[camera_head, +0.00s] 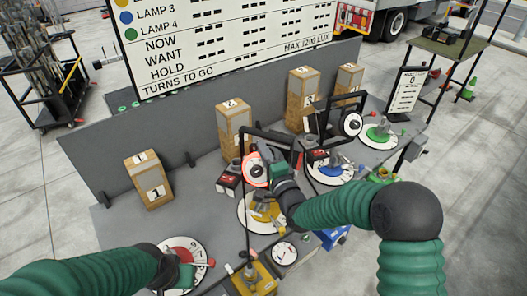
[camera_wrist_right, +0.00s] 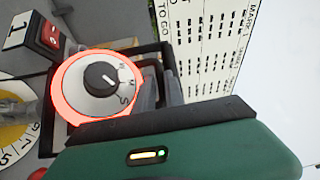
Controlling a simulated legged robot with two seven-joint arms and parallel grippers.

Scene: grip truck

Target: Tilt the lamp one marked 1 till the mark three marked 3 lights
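The red dial (camera_head: 203,246) lies at the bench's left front; my left gripper (camera_head: 182,274) is over it and covers much of the lamp there, so its number does not show. A cardboard box marked 1 (camera_head: 150,178) stands behind it. The box that seems marked 3 (camera_head: 301,101) stands at the back, towards the right; I cannot tell if it is lit. My right gripper (camera_head: 279,176) is beside a black-framed lamp over the yellow dial (camera_head: 247,216). That lamp's round knob (camera_head: 257,170) has a glowing red ring, also in the right wrist view (camera_wrist_right: 99,84). Neither gripper's fingertips show clearly.
A box marked 2 (camera_head: 233,122) and another box (camera_head: 347,78) stand at the back. Blue (camera_head: 318,178) and green (camera_head: 371,142) dials lie to the right. A large sign (camera_head: 230,45) rises behind the grey back panel (camera_head: 100,160). A small white gauge (camera_head: 284,254) sits at the front.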

